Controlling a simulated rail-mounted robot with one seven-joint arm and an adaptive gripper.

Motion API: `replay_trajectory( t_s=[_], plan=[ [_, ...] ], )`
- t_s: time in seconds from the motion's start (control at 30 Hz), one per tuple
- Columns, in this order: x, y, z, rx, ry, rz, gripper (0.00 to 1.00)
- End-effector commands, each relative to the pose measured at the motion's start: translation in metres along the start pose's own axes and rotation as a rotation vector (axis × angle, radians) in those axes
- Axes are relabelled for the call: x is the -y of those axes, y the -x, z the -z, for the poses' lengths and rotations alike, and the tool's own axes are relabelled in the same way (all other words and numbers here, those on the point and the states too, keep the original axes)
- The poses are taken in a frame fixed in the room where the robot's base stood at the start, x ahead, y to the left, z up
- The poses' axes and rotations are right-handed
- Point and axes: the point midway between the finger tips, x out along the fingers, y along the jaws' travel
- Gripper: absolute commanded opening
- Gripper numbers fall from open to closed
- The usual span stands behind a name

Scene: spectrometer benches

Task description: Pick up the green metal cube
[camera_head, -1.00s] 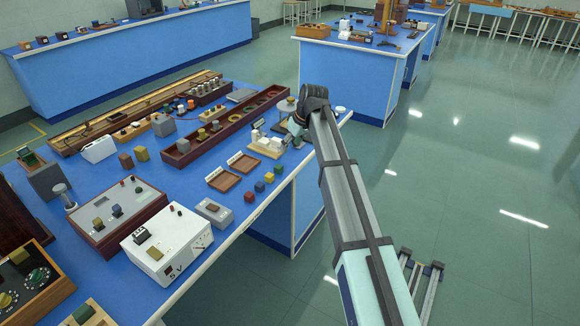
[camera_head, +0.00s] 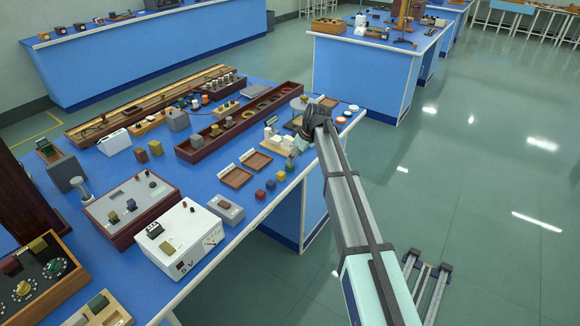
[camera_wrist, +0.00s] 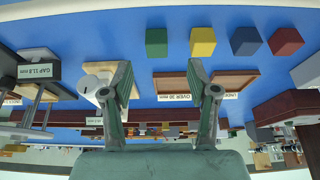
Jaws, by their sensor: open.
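The green metal cube (camera_head: 290,165) stands on the blue bench near its front edge, at the far end of a row of small cubes. In the wrist view the green cube (camera_wrist: 156,42) lies beyond my fingertips, roughly in line with the gap between them. My gripper (camera_wrist: 161,78) is open and empty, with its two fingers apart. In the head view my gripper (camera_head: 301,145) is over the bench beside the green cube, partly hidden by my arm. Yellow (camera_wrist: 203,42), blue (camera_wrist: 245,41) and red (camera_wrist: 286,41) cubes stand beside the green one, with gaps between them.
Two shallow wooden trays (camera_head: 237,178) with label cards lie behind the cubes. A cream-based device with white parts (camera_head: 279,141) stands close to my gripper. A grey box (camera_head: 226,210) and a white power supply (camera_head: 181,239) stand left of the cubes. The floor at the right is open.

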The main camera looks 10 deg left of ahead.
Motion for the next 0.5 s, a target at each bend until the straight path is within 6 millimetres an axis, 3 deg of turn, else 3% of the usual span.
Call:
replay_trajectory(
  t_s=[0.33,0.5],
  plan=[
    [-0.002,-0.018,0.001,0.001,0.0,0.0,0.59],
    [-0.005,-0.038,0.004,0.001,0.0,0.001,0.59]
  ],
)
